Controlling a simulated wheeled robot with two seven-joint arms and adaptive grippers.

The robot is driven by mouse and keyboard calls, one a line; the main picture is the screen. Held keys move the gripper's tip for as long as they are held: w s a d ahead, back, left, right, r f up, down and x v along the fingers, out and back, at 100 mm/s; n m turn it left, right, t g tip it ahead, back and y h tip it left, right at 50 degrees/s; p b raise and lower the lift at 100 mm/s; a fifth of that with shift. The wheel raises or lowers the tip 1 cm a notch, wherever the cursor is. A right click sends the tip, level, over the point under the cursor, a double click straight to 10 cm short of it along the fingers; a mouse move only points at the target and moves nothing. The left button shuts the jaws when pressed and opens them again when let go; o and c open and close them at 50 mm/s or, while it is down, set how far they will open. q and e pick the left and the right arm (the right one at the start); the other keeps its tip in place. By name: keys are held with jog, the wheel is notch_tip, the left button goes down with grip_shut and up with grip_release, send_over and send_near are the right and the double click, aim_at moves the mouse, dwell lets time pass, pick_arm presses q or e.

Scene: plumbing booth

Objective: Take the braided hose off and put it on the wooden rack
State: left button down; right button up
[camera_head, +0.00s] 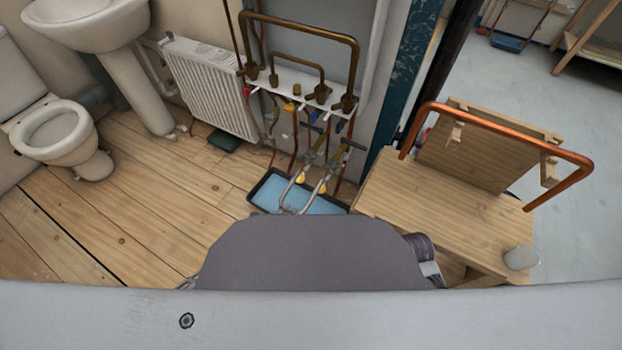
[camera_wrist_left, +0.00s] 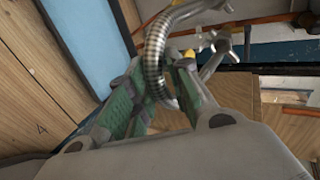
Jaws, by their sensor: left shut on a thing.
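The braided hose (camera_wrist_left: 154,66) is a curved silvery hose in the left wrist view. My left gripper (camera_wrist_left: 158,98) is shut on it, with a green-padded finger on each side. The hose's upper part bends toward metal fittings (camera_wrist_left: 222,40); I cannot tell whether its ends are connected. In the head view, silvery hoses (camera_head: 288,192) hang below the valves over a blue tray. My left gripper's fingers are not clear there. The wooden rack (camera_head: 478,150) is an upright board with pegs on the bench at right. My right gripper is not in view.
A bent copper pipe (camera_head: 500,130) hangs across the rack's front. The wooden bench (camera_head: 420,197) has bare top left of a cup (camera_head: 521,258). A blue tray (camera_head: 268,193) lies under the brass-and-copper pipework (camera_head: 300,50). A radiator (camera_head: 210,85), basin and toilet stand at left.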

pick_arm(q)
jog(key=shift+s+a, duration=0.45)
jog(key=shift+s, duration=0.3)
jog(key=shift+s+a, duration=0.45)
jog(key=shift+s, duration=0.3)
